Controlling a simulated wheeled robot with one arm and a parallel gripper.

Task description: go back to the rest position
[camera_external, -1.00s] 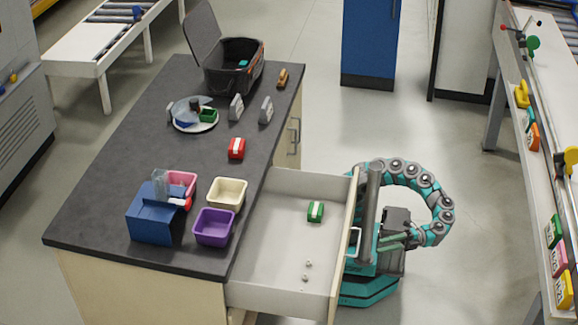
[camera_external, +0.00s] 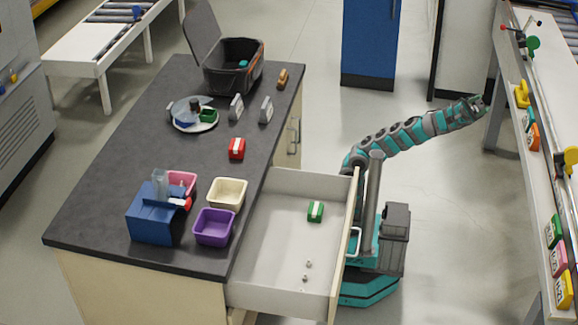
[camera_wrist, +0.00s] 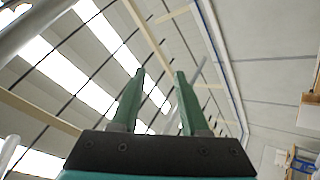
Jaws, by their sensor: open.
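My gripper (camera_external: 480,103) is at the end of my arm, which stretches up and to the right from my base, beside the open drawer. In the wrist view my gripper (camera_wrist: 158,95) shows two green fingers apart with nothing between them. Behind them are only the ceiling, its light panels and a wall. My gripper is clear of the counter and close to the long bench at the right.
The counter (camera_external: 110,205) holds several bins, a blue box (camera_external: 152,222) and a black lidded container (camera_external: 225,75). The open drawer (camera_external: 268,240) holds a green block (camera_external: 316,211) and small bits. The bench (camera_external: 555,190) bounds the right. Floor between is clear.

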